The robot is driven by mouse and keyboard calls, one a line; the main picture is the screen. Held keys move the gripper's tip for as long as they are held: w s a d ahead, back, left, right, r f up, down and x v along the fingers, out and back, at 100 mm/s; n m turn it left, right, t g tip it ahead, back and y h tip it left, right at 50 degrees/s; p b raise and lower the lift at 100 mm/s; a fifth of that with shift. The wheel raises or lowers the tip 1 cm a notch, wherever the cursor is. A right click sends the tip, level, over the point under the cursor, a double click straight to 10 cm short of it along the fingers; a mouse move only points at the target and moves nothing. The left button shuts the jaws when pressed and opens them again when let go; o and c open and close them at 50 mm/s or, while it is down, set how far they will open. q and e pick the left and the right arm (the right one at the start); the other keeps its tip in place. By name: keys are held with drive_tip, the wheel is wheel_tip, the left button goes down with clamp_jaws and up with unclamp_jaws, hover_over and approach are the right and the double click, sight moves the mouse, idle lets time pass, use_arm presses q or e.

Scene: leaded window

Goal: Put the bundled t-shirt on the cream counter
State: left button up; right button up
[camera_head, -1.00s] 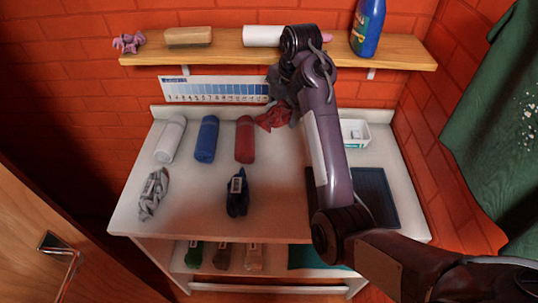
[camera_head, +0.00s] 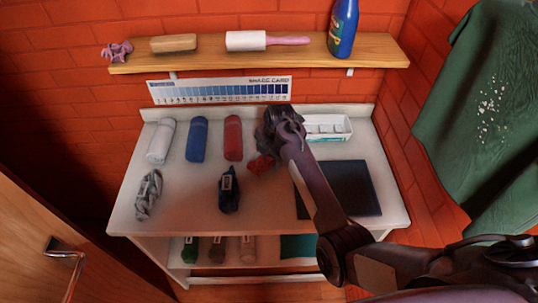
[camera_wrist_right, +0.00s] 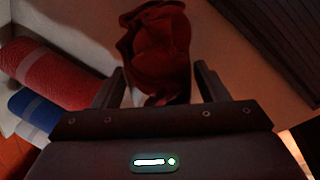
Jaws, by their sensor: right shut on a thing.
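The bundled t-shirt (camera_head: 261,165) is a crumpled dark red bundle just right of the red roll. My right gripper (camera_head: 268,152) is shut on it, with the hand above it hiding part of it. In the right wrist view the bundle (camera_wrist_right: 156,45) sits between and beyond the fingers (camera_wrist_right: 160,85). The cream counter (camera_head: 185,205) lies under it. Whether the bundle touches the counter I cannot tell. My left gripper is not in view.
A grey bundle (camera_head: 148,195) and a navy bundle (camera_head: 229,190) lie in front. A wooden shelf (camera_head: 215,58) runs above.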

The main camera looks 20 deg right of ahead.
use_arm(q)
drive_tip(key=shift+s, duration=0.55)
use_arm(e)
drive_tip(key=shift+f, duration=0.45)
drive_tip(key=o, duration=1.2)
drive_tip(key=shift+f, duration=0.1)
drive_tip(key=shift+c, duration=0.2)
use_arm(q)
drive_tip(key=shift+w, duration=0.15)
use_arm(e)
drive_tip(key=shift+r, duration=0.25)
use_arm(q)
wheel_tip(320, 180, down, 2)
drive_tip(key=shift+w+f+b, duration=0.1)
drive_tip(key=shift+b, duration=1)
use_arm(e)
drive_tip(key=v, duration=1.1)
drive_tip(key=shift+s+r, duration=0.1)
drive_tip(key=shift+r, duration=0.25)
